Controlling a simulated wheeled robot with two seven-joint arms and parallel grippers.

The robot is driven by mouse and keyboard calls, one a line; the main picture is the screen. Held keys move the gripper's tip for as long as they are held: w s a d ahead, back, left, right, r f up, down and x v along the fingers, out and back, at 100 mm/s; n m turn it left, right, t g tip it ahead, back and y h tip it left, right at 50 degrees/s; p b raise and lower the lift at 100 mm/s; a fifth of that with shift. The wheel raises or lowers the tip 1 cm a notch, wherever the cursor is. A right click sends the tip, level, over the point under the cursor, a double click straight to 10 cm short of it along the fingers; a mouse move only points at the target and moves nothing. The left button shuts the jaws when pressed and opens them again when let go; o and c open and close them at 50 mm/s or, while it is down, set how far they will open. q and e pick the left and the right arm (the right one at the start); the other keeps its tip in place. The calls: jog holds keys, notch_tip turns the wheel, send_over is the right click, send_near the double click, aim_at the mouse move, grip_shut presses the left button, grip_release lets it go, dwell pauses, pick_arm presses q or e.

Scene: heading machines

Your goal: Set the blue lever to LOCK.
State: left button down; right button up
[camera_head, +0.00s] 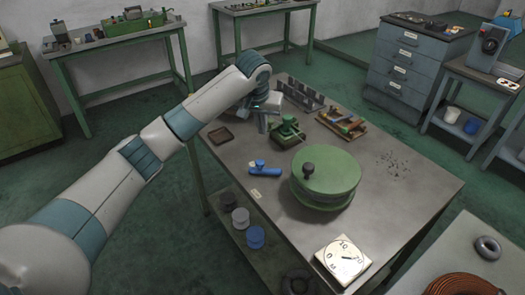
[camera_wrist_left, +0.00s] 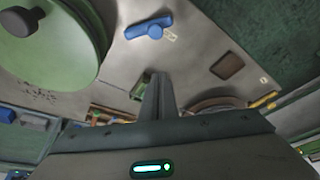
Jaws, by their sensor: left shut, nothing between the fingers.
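The blue lever (camera_head: 265,170) lies flat on the grey metal table, left of the round green drum. It has a round hub and an arm pointing right in the head view. A small pale label (camera_head: 255,193) sits by it, too small to read. In the left wrist view the lever (camera_wrist_left: 148,28) is beyond my fingertips, with the label (camera_wrist_left: 169,35) beside its hub. My left gripper (camera_head: 263,126) is over the table's far part, behind the lever and apart from it. Its fingers (camera_wrist_left: 158,82) are shut together and empty. My right gripper is not in view.
The green drum (camera_head: 325,180) with a dark knob stands right of the lever. A green fixture (camera_head: 287,134) stands close to my left gripper. A brown tray (camera_head: 221,136) lies at the left edge. A dial (camera_head: 342,258) sits at the near corner. The table around the lever is clear.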

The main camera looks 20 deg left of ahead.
pick_arm(q)
jog(key=p, duration=0.3)
send_over(265, 168)
jog(key=w+a, duration=0.2)
jog(key=w, duration=0.3)
notch_tip(265, 168, down, 10)
jog(key=shift+d+r, duration=0.1)
jog(key=shift+r, duration=0.15)
jog(key=shift+s+p, duration=0.9)
jog(key=shift+s, duration=0.5)
jog(key=shift+s+d+f, duration=0.1)
jog(key=shift+s+f, duration=0.15)
jog(key=shift+s, duration=0.35)
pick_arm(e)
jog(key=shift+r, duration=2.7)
pick_arm(q)
jog(key=shift+d, duration=0.25)
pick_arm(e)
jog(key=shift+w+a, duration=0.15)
